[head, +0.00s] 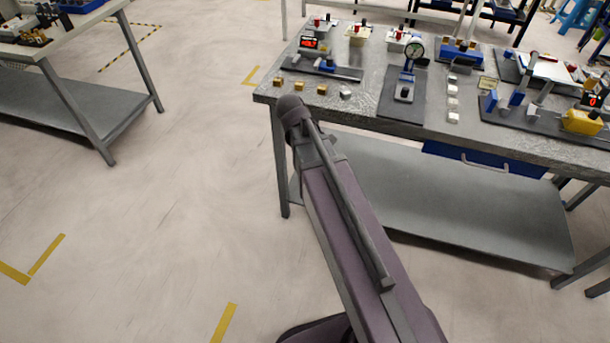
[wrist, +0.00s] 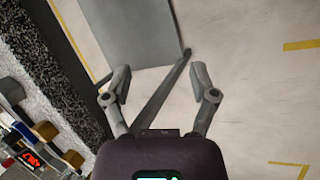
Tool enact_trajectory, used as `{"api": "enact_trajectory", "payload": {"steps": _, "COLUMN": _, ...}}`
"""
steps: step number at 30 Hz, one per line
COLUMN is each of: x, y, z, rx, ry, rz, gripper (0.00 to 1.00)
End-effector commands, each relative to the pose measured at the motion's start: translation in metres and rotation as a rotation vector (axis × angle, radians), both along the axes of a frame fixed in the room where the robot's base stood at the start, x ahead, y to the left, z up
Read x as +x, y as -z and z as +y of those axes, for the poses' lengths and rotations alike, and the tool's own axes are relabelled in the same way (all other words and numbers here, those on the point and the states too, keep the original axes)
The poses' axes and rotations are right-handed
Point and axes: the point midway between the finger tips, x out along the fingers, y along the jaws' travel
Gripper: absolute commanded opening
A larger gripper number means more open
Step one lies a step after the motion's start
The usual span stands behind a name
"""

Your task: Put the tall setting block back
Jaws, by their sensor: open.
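My gripper (wrist: 163,88) is open in the wrist view, with nothing between its two fingers and the floor and a bench leg beyond them. In the head view my arm hides the gripper. Several small pale blocks (head: 452,103) stand in a row on the workbench, right of a dial gauge stand (head: 407,80) on a dark mat. A silver block (head: 345,95) and several brass-coloured blocks (head: 298,86) lie near the bench's front left edge. I cannot tell which is the tall setting block. Its place is also not clear.
The grey workbench (head: 385,105) holds fixtures, a red display (head: 310,42) and a yellow device (head: 582,121). A blue drawer (head: 470,158) and a lower shelf (head: 450,205) are under it. Another bench (head: 75,45) stands at the left. The floor between them is clear.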

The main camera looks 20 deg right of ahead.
Motion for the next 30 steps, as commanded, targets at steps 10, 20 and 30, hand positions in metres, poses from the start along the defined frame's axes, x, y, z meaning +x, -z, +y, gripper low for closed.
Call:
{"api": "enact_trajectory", "payload": {"steps": 10, "x": -0.073, "y": 0.017, "z": 0.049, "rx": 0.356, "ry": 0.495, "rz": -0.089, "gripper": 0.75}}
{"api": "enact_trajectory", "payload": {"steps": 20, "x": -0.086, "y": 0.018, "z": 0.063, "rx": 0.441, "ry": 0.636, "rz": -0.088, "gripper": 0.75}}
{"api": "enact_trajectory", "payload": {"steps": 30, "x": -0.085, "y": 0.018, "z": 0.063, "rx": 0.438, "ry": 0.632, "rz": -0.088, "gripper": 0.75}}
